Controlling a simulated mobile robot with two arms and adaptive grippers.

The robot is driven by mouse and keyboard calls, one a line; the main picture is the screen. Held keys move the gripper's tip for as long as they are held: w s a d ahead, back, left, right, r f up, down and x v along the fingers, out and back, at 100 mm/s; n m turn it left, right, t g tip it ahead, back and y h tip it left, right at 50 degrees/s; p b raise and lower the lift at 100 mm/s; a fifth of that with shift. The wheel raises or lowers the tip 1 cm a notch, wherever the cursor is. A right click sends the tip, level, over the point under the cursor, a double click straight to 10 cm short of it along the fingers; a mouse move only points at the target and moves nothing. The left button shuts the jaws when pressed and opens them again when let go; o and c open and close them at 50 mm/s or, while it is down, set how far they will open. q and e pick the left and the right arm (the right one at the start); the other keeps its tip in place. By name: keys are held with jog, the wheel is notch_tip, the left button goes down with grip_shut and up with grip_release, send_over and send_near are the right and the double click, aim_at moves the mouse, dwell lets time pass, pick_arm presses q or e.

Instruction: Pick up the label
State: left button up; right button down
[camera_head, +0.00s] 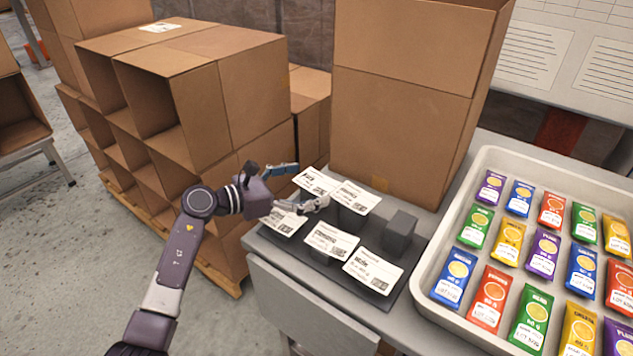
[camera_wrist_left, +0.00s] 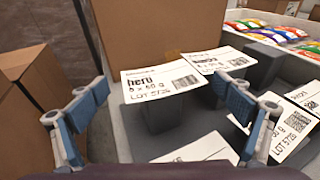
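Several white printed labels rest on dark blocks of a dark stand (camera_head: 405,284) on the table. The back-left label (camera_head: 313,180) lies between the spread fingers of my left gripper (camera_head: 312,185). In the left wrist view this label (camera_wrist_left: 158,84) carries large text like "herb" and sits flat on its block (camera_wrist_left: 165,115). My left gripper (camera_wrist_left: 160,88) is open there, one finger on each side, not closed on the label. Other labels are at back right (camera_head: 357,197), left (camera_head: 283,221), front middle (camera_head: 331,242) and front right (camera_head: 373,271). My right gripper is not in view.
One block (camera_head: 399,235) on the stand is bare. A large cardboard carton (camera_head: 400,120) stands right behind the labels. A grey tray (camera_head: 427,292) of colourful packets is to the right. Stacked open cartons (camera_head: 235,95) on a pallet are to the left.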

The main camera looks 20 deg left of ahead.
pick_arm(q)
jog(key=c, duration=0.5)
jog(key=shift+o, duration=0.2)
